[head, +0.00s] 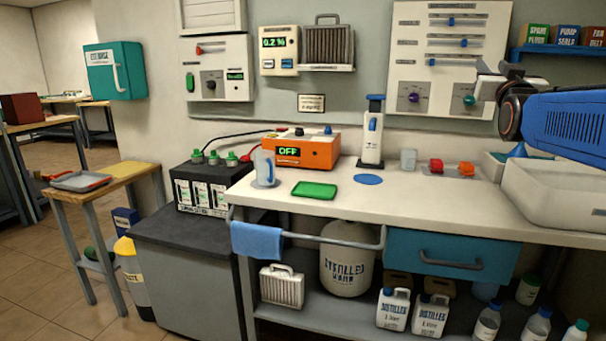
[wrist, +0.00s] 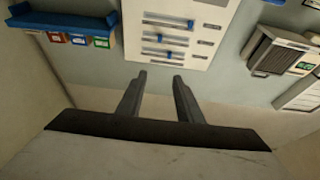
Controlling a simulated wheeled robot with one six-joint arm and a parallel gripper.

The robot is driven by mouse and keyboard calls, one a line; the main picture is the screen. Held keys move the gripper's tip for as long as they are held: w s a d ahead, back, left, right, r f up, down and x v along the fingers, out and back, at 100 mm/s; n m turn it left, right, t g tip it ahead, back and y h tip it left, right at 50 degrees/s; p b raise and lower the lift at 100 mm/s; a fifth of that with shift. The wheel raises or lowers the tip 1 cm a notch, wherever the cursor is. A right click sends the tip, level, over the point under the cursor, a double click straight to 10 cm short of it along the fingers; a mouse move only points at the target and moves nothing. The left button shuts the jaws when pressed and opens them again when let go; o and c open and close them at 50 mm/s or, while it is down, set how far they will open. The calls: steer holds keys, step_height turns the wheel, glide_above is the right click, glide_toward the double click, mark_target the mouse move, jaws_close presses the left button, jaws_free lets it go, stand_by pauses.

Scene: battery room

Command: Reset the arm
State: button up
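My arm (head: 565,125), with a blue link, reaches in from the right edge of the head view above the white counter. My gripper is at its far end, raised in front of the wall panel with sliders (head: 440,50). In the wrist view my gripper (wrist: 160,76) has its two dark fingers apart with nothing between them. The slider panel (wrist: 182,30) shows beyond the fingertips there. The fingers look clear of the panel. In the head view the fingers are small and partly hidden by the wrist.
The counter (head: 450,205) holds an orange charger (head: 305,150) reading OFF, a jug (head: 264,168), a green tray (head: 314,190) and a white basin (head: 555,195) under my arm. A blue shelf (head: 560,52) with small boxes is on the wall at right.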

steer(key=s+a+f+n+g+y, duration=0.15)
steer(key=s+a+f+g, duration=0.45)
steer(key=f, duration=0.6)
steer(key=s+a+f+g+y, duration=0.25)
steer(key=s+f, duration=0.55)
steer(key=f, duration=0.4)
steer(key=s+a+f+n+g+y, duration=0.1)
steer(key=s+a+f+g, duration=0.2)
steer(key=s+a+f, duration=0.65)
steer(key=s+f+g+y, duration=0.1)
steer(key=s+f+g, duration=0.4)
steer(key=s+f, duration=0.7)
step_height(320, 180, down, 2)
steer(key=shift+s+d+f+n, duration=0.2)
steer(key=shift+s+d+n, duration=0.15)
steer(key=shift+d, duration=0.1)
